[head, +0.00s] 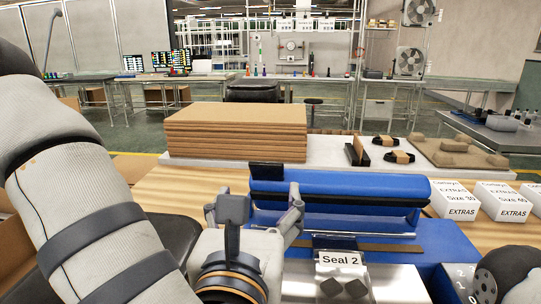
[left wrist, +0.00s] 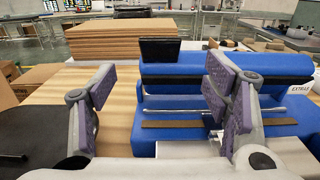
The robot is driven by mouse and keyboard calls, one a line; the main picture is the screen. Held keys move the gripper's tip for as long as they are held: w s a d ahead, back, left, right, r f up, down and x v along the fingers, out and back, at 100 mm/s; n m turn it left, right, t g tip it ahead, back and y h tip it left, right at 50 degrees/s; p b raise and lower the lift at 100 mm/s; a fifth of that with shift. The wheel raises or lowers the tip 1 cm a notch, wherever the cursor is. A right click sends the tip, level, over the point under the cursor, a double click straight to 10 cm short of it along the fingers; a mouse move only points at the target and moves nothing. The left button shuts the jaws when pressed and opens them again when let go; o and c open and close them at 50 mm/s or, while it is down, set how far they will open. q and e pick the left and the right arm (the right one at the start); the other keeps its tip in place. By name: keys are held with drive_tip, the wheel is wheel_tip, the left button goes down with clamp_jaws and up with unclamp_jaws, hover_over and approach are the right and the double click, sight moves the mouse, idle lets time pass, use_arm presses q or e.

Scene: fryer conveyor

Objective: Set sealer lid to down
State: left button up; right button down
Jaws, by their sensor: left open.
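The blue sealer (head: 440,240) stands on the wooden table, with a "Seal 2" label on its front. Its blue lid (head: 350,186) is raised at the back, with the seal strip showing in front of it. A black handle block (head: 266,171) sits at the lid's left end; it also shows in the left wrist view (left wrist: 160,50). My left gripper (head: 262,212) is open and empty, in front of the sealer's left end. In the left wrist view its fingers (left wrist: 158,98) stand wide apart, with the handle beyond them. My right gripper is not in view.
A stack of brown cardboard (head: 235,132) stands behind the sealer on the left. White EXTRAS boxes (head: 500,203) stand to its right. Black items (head: 394,157) and a brown board (head: 455,153) lie behind. Bare wood (head: 180,186) shows left of the sealer.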

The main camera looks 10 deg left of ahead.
sight(266, 169)
use_arm(q)
drive_tip(key=w, duration=1)
drive_tip(key=shift+w, duration=0.25)
clamp_jaws()
drive_tip(key=shift+s+f, duration=1)
drive_tip(key=shift+f, duration=0.3)
drive_tip(key=shift+s+f, duration=1.05)
drive_tip(key=shift+f, duration=0.3)
drive_tip(key=shift+s+f, duration=1)
drive_tip(key=shift+f, duration=0.3)
unclamp_jaws()
